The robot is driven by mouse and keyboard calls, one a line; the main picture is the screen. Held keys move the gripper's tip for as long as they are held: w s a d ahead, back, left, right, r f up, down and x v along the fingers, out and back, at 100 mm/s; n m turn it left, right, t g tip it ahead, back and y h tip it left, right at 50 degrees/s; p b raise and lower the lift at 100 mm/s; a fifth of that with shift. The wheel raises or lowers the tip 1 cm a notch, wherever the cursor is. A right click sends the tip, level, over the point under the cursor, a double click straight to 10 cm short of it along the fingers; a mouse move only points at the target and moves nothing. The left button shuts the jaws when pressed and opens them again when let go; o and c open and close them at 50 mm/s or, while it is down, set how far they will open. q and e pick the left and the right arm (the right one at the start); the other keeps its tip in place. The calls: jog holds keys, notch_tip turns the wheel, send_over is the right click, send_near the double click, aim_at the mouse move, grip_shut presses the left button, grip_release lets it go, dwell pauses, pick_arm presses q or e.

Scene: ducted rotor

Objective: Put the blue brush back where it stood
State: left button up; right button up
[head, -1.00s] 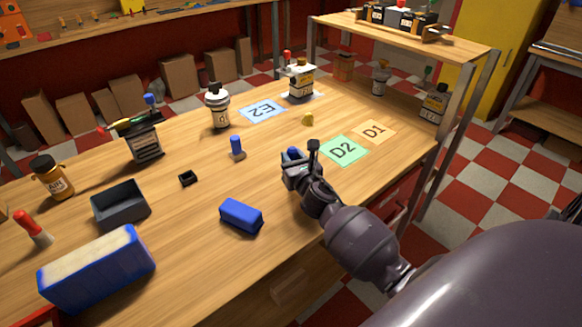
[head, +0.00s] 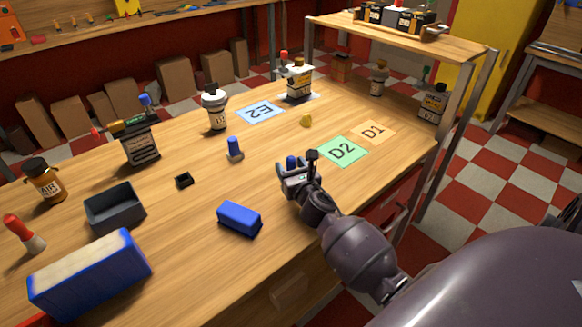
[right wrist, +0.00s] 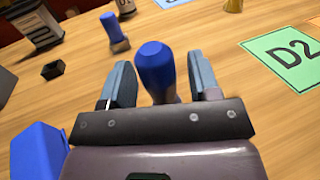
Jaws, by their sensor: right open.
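Two upright blue-handled pieces that look like brushes are on the wooden table; I cannot tell which one the task means. One blue brush (head: 291,162) stands between the fingers of my right gripper (head: 298,172). In the right wrist view its blue handle (right wrist: 156,68) rises between the two open fingers (right wrist: 158,85), with a gap on each side. Its lower end is hidden by the gripper. The other blue brush (head: 235,149) stands free, farther back and left; it also shows in the right wrist view (right wrist: 113,28). My left gripper is not in view.
A blue block (head: 239,217) lies left of my right gripper. A small black holder (head: 184,180), a dark tray (head: 114,212) and a large blue-and-cream block (head: 88,276) are farther left. Mats D2 (head: 343,151), D1 (head: 372,131) and E2 (head: 260,111) lie flat beyond.

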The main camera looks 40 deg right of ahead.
jog(key=shift+r, duration=0.15)
jog(key=shift+s, duration=0.2)
jog(key=v, duration=1.1)
jog(key=shift+s+p, duration=0.3)
